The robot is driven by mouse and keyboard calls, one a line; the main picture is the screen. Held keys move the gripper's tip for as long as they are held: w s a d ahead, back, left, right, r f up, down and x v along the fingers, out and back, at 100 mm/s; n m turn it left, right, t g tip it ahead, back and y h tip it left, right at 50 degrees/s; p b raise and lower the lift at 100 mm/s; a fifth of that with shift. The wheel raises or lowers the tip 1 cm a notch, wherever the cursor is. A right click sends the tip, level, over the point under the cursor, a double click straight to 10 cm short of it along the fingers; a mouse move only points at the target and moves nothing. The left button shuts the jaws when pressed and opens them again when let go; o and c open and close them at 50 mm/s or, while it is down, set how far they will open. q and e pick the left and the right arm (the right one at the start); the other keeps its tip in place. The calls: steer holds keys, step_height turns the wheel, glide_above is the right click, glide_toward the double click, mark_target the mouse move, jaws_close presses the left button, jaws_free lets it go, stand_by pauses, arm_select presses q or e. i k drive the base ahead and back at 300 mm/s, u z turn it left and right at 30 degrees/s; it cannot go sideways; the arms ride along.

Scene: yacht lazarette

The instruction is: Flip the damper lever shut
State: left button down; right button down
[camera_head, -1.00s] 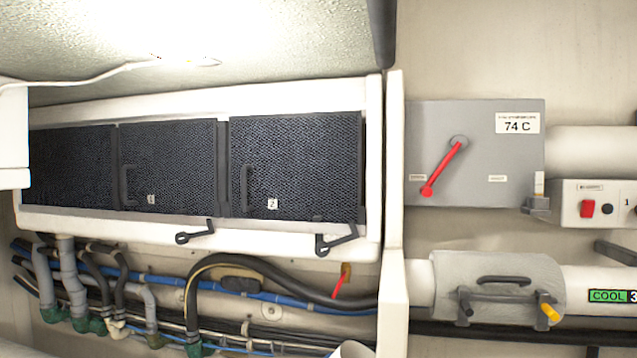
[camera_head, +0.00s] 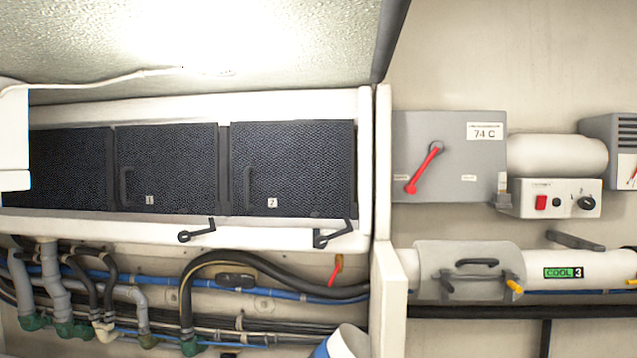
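A grey box labelled 74 C (camera_head: 462,180) is on the wall at right. A red lever (camera_head: 424,168) pivots on a round hub near its upper middle. The lever slants down to the left, its tip by a small label at the left; another small label (camera_head: 468,177) is to the right. A smaller red handle (camera_head: 335,272) hangs near the hoses below the lockers. I cannot tell from the picture which red handle is the damper lever. Neither of my grippers can be made out in view.
A white control box (camera_head: 556,198) with a red switch and black knob stands right of the grey box. Below is a white pipe (camera_head: 530,268) marked COOL 3, with a grey sleeve and yellow-tipped handle. Locker doors (camera_head: 292,165) fill the left. A white and blue object (camera_head: 345,342) shows at the bottom.

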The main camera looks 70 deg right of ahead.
mark_target(436, 149)
steer(key=u, duration=0.05)
steer(key=k, duration=1)
steer(key=z, duration=1.6)
